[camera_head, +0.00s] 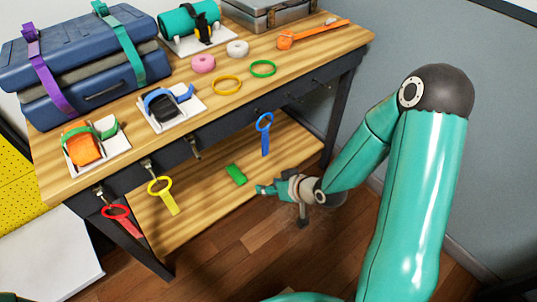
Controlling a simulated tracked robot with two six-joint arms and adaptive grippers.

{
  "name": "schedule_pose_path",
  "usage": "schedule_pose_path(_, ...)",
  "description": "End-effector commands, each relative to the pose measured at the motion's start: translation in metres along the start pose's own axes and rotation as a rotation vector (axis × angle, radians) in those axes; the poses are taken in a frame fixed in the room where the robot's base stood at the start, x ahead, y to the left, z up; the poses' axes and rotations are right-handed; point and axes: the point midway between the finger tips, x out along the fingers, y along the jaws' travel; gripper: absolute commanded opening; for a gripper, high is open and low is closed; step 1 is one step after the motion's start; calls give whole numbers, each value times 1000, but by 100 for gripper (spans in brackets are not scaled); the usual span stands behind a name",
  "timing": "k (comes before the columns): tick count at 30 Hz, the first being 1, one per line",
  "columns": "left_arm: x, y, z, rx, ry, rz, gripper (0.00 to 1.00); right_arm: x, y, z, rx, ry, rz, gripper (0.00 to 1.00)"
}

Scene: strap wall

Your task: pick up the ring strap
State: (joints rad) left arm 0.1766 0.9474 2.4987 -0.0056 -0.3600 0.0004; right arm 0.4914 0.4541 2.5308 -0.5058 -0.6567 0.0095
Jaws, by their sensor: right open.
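Three straps with ring ends are at the front of the workbench: a red one (118,218) and a yellow one (163,194) hang below hooks at the left, and a blue one (264,134) hangs upright further right. I cannot tell which is the ring strap meant. My right gripper (262,190) is open and empty, low in front of the lower shelf, below the blue strap and apart from it. A small green block-like piece (236,174) lies on the lower shelf, just left of the gripper. My left gripper is not in view.
The wooden workbench (285,62) holds blue cases (80,65), white and pink tape rolls, yellow and green rings (263,68), an orange strap (310,36) and strap holders. A bare hook (195,147) is on its front edge. The lower shelf (200,205) is mostly clear.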

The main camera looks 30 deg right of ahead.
Motion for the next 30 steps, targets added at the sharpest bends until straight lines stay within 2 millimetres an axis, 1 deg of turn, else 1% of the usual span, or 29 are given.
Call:
schedule_pose_path(1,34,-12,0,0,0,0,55,4,26,-1,-39,85,25,55)
schedule_pose_path(3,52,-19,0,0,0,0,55,-8,46,-15,-101,181,45,55)
schedule_pose_path(6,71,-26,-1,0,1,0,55,-26,63,-28,-182,279,69,55)
schedule_pose_path(9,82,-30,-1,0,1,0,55,-40,72,-35,-239,336,85,55)
schedule_pose_path(11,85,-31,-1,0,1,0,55,-45,74,-38,-262,355,89,55)
schedule_pose_path(13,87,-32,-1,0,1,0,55,-45,74,-41,-277,368,91,55)
schedule_pose_path(17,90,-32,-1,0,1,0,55,-31,74,-49,-283,370,87,55)
schedule_pose_path(24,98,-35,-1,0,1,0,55,18,76,-67,-282,369,87,55)
schedule_pose_path(27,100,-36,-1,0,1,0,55,35,76,-75,-280,370,88,55)
schedule_pose_path(30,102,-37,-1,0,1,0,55,48,78,-80,-279,369,90,55)
